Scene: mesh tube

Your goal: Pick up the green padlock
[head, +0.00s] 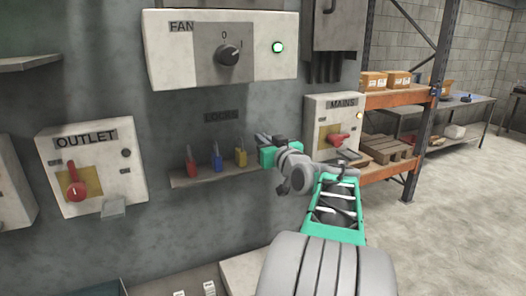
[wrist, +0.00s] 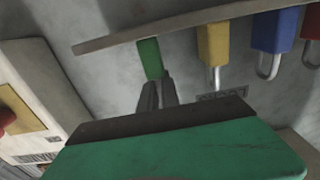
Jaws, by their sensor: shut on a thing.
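The green padlock (wrist: 150,58) shows in the wrist view, just beyond my fingertips. My gripper (wrist: 156,88) is shut on it, with the two dark fingers close together at its near end. The padlock is at the shelf edge (wrist: 115,43); I cannot tell whether it still touches the shelf. In the head view my gripper (head: 263,139) is at the right end of the lock shelf (head: 213,176), and the green padlock cannot be made out there behind my teal gripper body.
Red (head: 191,167), blue (head: 217,161) and yellow (head: 240,157) padlocks stand on the shelf left of my gripper. The MAINS box (head: 318,112) is close on the right. The FAN box (head: 180,60) is above, the OUTLET box (head: 90,165) at left.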

